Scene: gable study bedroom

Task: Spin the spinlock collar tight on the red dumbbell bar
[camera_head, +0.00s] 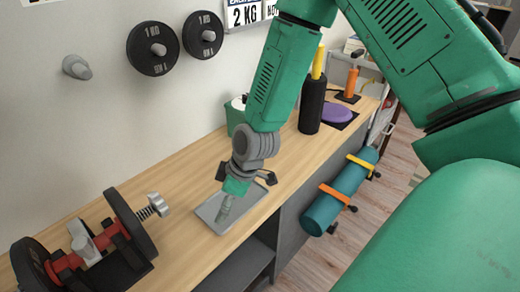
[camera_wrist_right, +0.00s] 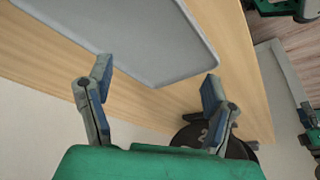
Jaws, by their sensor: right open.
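A silver star-shaped spinlock collar (camera_head: 157,204) sits on the threaded right end. Some thread shows between the collar and the plate. My right gripper (camera_head: 225,205) is over the grey tray, to the right of the dumbbell and apart from it. In the right wrist view my right gripper (camera_wrist_right: 156,88) has its fingers spread, with nothing between them. My left gripper is not in view.
The grey tray (camera_head: 211,213) lies on the wooden bench top (camera_head: 185,170); it also shows in the wrist view (camera_wrist_right: 150,35). A black roller (camera_head: 312,105) and purple disc (camera_head: 337,112) stand farther back. Wall pegs hold black plates (camera_head: 153,48). A teal roll (camera_head: 340,192) hangs at the bench front.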

